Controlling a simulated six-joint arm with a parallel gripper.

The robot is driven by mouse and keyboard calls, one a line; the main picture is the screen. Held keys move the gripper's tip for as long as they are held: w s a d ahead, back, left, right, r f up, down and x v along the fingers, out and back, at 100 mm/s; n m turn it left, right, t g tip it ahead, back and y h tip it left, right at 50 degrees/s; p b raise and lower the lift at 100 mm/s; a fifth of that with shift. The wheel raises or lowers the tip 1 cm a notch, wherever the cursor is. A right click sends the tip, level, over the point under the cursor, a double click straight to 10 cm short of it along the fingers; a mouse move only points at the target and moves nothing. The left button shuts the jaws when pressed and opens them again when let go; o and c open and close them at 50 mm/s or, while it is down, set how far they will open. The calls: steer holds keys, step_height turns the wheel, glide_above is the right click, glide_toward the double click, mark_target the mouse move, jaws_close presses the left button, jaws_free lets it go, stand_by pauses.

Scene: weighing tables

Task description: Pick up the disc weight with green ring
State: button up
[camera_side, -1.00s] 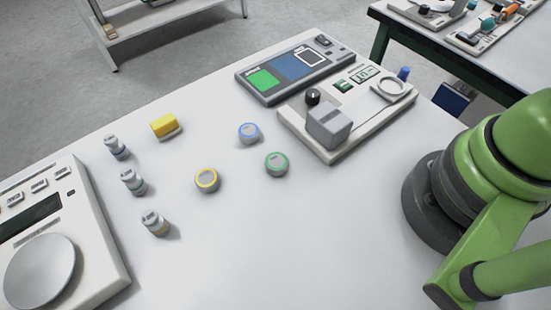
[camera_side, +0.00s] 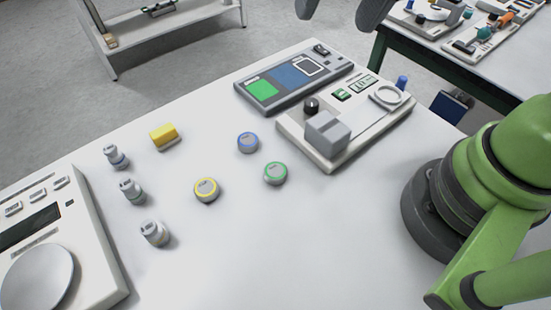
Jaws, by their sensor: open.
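The disc weight with green ring (camera_side: 275,173) lies flat on the white table, in front of the grey block device. Its grey top faces up and nothing touches it. The disc weight with blue ring (camera_side: 248,142) lies behind it, and the disc weight with yellow ring (camera_side: 206,190) lies to its left. My gripper (camera_side: 340,10) shows only as two dark fingertips at the top edge of the picture. The fingers are wide apart with nothing between them, well clear of the discs. The rest of the gripper is out of the picture.
A white balance (camera_side: 112,272) with a round pan stands at the left. Several small cylinder weights (camera_side: 131,191) and a yellow block (camera_side: 163,136) stand near it. A device with a grey block (camera_side: 326,133) and a panel with green and blue pads (camera_side: 288,97) lie behind.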

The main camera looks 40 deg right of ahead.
steer(key=w+a+f+g+h, duration=0.1)
steer(key=w+a+f+g, duration=0.1)
steer(key=a+f, duration=0.55)
steer(key=m, duration=0.1)
glide_above(275, 169)
steer(key=shift+g+h, duration=0.4)
steer(key=f, duration=1.1)
steer(key=shift+w+a+f, duration=0.1)
steer(key=shift+w+f, duration=0.15)
steer(key=shift+f, duration=0.05)
steer(key=f, duration=0.5)
steer(key=shift+s+f, duration=0.25)
steer(key=shift+f, duration=0.1)
steer(key=c, duration=1.1)
steer(key=shift+r, duration=0.15)
